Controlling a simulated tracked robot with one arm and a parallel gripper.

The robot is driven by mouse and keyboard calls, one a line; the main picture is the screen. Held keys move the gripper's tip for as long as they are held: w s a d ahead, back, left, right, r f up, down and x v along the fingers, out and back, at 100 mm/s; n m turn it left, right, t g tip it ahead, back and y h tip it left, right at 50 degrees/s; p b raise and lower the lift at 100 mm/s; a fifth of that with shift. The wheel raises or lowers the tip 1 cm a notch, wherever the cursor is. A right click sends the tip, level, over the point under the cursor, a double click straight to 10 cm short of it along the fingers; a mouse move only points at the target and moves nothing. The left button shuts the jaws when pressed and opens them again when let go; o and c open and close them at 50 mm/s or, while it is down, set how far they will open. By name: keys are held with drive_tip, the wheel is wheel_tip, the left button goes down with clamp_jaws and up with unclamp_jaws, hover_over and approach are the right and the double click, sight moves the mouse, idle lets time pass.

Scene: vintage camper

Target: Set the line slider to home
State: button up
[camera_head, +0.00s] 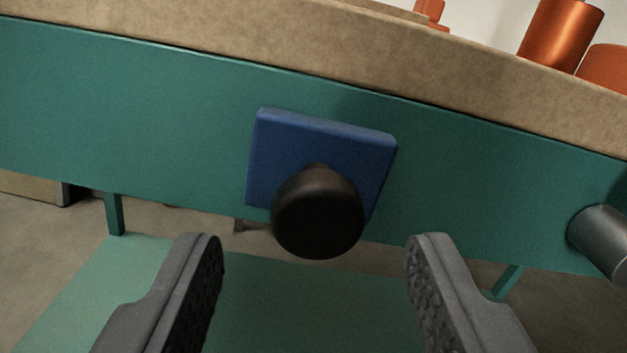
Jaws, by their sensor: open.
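A blue square plate (275,150) is fixed to the green front panel of a counter. A round black knob (318,212) sticks out from its lower middle toward me. I cannot tell for sure whether this is the line slider; no track or home mark shows. My gripper (318,246) is open, with one grey finger to the lower left of the knob and one to the lower right. The fingers are well apart from the knob, with clear gaps on both sides, and appear nearer to me than the plate.
The green panel (130,120) runs under a beige countertop (250,48). Orange containers (560,35) stand on top at the right. A grey cylinder (600,240) sticks out from the panel at the right edge. Below is a light green surface (270,290) above the floor.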

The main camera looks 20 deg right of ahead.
drive_tip(key=shift+x, duration=1.25)
drive_tip(key=shift+c, duration=0.3)
